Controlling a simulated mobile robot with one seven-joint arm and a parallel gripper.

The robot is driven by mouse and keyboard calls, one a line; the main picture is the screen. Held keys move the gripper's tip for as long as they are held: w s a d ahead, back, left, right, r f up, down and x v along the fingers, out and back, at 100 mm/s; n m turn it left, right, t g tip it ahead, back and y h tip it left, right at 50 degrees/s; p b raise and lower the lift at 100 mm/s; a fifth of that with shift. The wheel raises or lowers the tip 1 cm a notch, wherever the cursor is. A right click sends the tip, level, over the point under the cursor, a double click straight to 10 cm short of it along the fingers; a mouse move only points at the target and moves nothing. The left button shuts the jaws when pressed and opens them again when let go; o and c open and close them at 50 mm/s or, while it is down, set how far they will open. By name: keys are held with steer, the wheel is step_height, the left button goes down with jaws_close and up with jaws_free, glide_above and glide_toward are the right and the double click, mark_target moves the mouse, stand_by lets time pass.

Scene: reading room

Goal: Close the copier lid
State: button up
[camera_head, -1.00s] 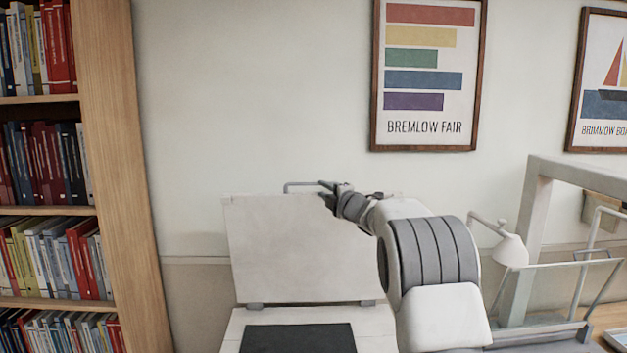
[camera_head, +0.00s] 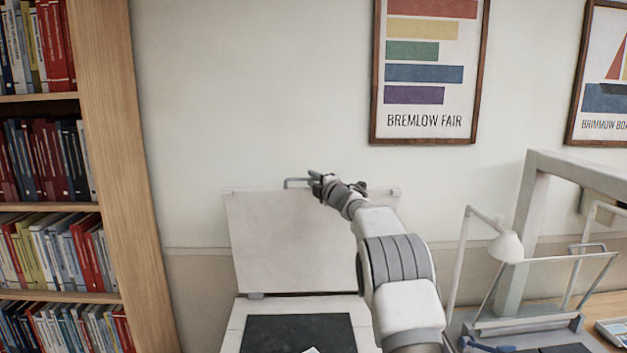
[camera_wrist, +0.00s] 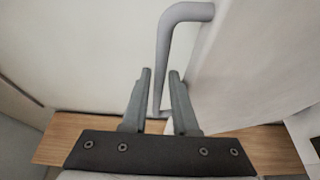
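The copier lid (camera_head: 285,243) stands open, nearly upright, at the back of the copier (camera_head: 233,328). The dark glass (camera_head: 290,333) is bare, apart from a small white corner of something at the bottom edge. A grey bar handle (camera_head: 287,184) sticks up from the lid's top edge; it also shows in the wrist view (camera_wrist: 167,32). My gripper (camera_head: 315,180) is at this handle. In the wrist view, my gripper's fingers (camera_wrist: 160,71) are apart, and the bar runs down between them. I cannot tell whether either finger touches it.
A bookshelf (camera_head: 120,150) stands at the left. A desk lamp (camera_head: 506,246) and a grey frame (camera_head: 525,230) stand to the right of my arm. Framed posters (camera_head: 430,70) hang on the wall behind. The space above the glass is clear.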

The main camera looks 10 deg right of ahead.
jaws_close()
stand_by(1.3)
